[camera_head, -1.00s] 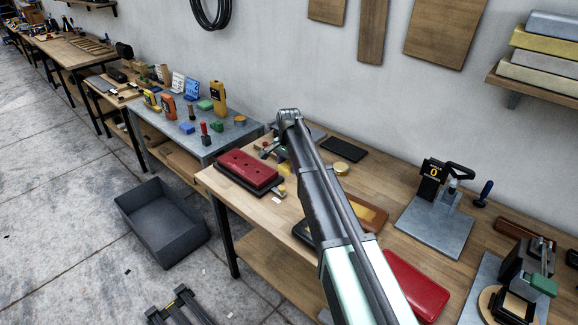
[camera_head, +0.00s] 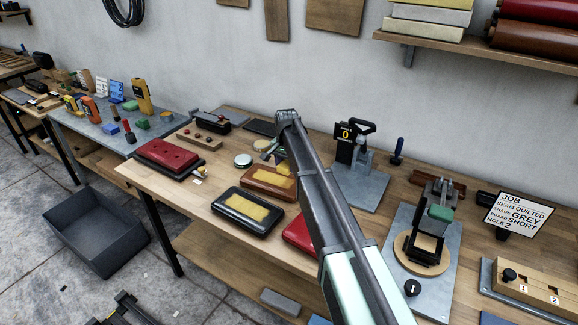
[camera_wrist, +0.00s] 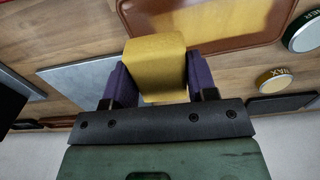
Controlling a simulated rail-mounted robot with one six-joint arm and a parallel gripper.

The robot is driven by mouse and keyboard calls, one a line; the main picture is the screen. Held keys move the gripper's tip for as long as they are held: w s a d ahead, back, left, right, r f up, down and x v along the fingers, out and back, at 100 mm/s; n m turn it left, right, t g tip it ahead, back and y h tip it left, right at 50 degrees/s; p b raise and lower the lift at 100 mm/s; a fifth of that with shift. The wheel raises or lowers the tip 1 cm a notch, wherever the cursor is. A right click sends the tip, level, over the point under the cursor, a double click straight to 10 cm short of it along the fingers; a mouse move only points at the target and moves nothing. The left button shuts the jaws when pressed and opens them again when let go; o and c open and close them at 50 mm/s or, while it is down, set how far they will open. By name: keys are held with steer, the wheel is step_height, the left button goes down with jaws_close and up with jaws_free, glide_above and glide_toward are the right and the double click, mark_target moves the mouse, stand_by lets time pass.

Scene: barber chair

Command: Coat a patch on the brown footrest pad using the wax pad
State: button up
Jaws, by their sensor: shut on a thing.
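My gripper (camera_wrist: 153,80) is shut on a yellow block-shaped pad (camera_wrist: 157,60), the wax pad, held between two purple fingers in the wrist view. The brown footrest pad (camera_wrist: 215,45) lies on the bench at the top of that view, close to the wax pad's far end; I cannot tell whether they touch. In the head view the brown pad (camera_head: 256,187) lies left of my arm, with a yellow area on its right part. A tin marked WAX (camera_wrist: 274,80) stands right of the gripper.
A black pad with a yellow patch (camera_head: 234,217) lies in front of the brown one. A red pad (camera_head: 298,232) is partly behind my arm. A scale-like device (camera_head: 360,182) stands to the right. A second tin (camera_wrist: 305,32) is near the brown pad.

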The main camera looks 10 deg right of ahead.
mark_target(285, 186)
steer(key=shift+w+a+f, duration=0.15)
steer(key=shift+a, duration=0.2)
steer(key=shift+f+b, duration=0.25)
steer(key=shift+b, duration=0.15)
step_height(285, 186, down, 7)
steer(key=b, duration=0.6)
steer(key=shift+r+b, duration=0.1)
steer(key=shift+b, duration=0.3)
steer(key=shift+w, duration=0.1)
steer(key=shift+w+d+r, duration=0.1)
steer(key=shift+w+d, duration=0.4)
steer(key=shift+w, duration=0.15)
steer(key=shift+w+d, duration=0.45)
steer(key=shift+w, duration=0.2)
steer(key=shift+s+a, duration=0.45)
steer(key=shift+s, duration=0.25)
steer(key=shift+s+a, duration=0.4)
steer(key=shift+s, duration=0.25)
steer(key=shift+s+a+r+p, duration=0.1)
steer(key=shift+r+p, duration=0.4)
steer(key=shift+p, duration=0.1)
step_height(285, 186, up, 6)
steer(key=p, duration=0.6)
steer(key=shift+r, duration=0.25)
